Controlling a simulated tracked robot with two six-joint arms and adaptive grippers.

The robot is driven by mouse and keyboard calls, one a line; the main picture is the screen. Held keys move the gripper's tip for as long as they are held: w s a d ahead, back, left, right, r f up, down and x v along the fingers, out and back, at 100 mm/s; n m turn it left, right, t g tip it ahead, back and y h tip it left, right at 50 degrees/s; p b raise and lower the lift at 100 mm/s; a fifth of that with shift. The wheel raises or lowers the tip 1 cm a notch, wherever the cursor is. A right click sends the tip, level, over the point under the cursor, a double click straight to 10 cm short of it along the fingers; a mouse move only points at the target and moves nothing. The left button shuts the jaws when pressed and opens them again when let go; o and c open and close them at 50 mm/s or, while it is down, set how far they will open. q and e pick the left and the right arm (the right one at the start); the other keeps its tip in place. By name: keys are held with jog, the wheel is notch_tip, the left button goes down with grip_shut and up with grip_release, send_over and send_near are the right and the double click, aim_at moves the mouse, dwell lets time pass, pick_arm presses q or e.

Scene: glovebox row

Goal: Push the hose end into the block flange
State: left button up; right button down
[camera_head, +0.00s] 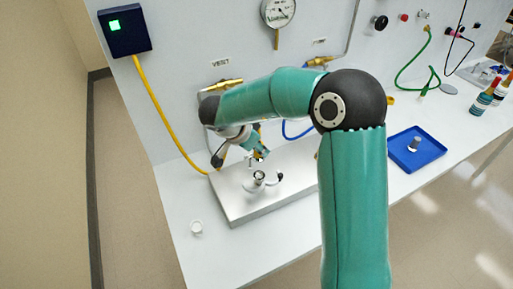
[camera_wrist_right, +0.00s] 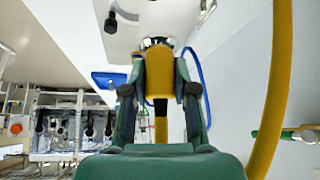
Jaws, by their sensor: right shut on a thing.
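My right gripper (camera_head: 259,153) hangs over the silver base plate, its fingers shut on a yellow piece that looks like the hose end (camera_wrist_right: 159,73). The block flange (camera_head: 259,175) is a small metal ring with clamp-like arms on the plate, just below the fingertips in the head view. A gap seems to show between the hose end and the flange. In the right wrist view the metal flange (camera_wrist_right: 155,42) lies just beyond the hose end, partly hidden by it. The yellow hose (camera_wrist_right: 274,85) runs down the right of that view. My left gripper is not in view.
The silver base plate (camera_head: 245,207) lies on the white bench. A blue tray (camera_head: 428,155) with a small metal part is to the right. A blue hose (camera_head: 293,134) is behind my arm. A gauge (camera_head: 278,12) hangs above.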

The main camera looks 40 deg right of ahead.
aim_at(255, 159)
jog(key=shift+s, duration=0.1)
jog(key=shift+r, duration=0.1)
jog(key=shift+r+p, duration=0.1)
jog(key=shift+p, duration=0.5)
jog(key=shift+s+f+b, duration=0.1)
jog(key=shift+f+b, duration=0.9)
jog(key=shift+f, duration=2.05)
jog(key=shift+p, duration=0.7)
jog(key=shift+f, duration=1.1)
